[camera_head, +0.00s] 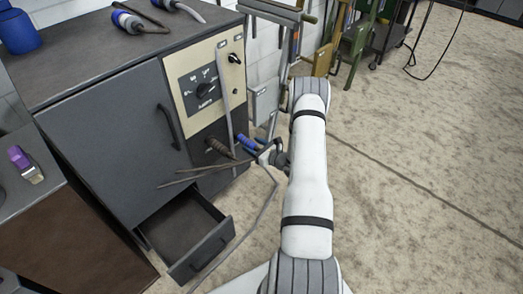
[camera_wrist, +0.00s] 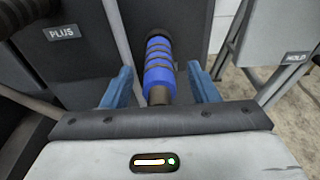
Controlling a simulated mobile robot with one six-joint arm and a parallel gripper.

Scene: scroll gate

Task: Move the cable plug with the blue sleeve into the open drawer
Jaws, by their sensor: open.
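The cable plug with the blue sleeve (camera_wrist: 160,75) is in the middle of the wrist view, with dark bands around it and a dark end towards my gripper. My gripper (camera_wrist: 160,68) is open, with one blue finger on each side of the plug and a visible gap on both sides. In the head view, my gripper (camera_head: 257,147) is at the right front of the grey cabinet, where blue shows beside it. The open drawer (camera_head: 208,249) is low on the cabinet front, below and left of my gripper. Its visible floor looks empty.
The grey cabinet (camera_head: 110,130) has a dial panel (camera_head: 205,84) and a brown-gripped plug (camera_head: 217,146) below it. Other cable plugs (camera_head: 128,21) lie on top. Thin cables or rods pass above the drawer.

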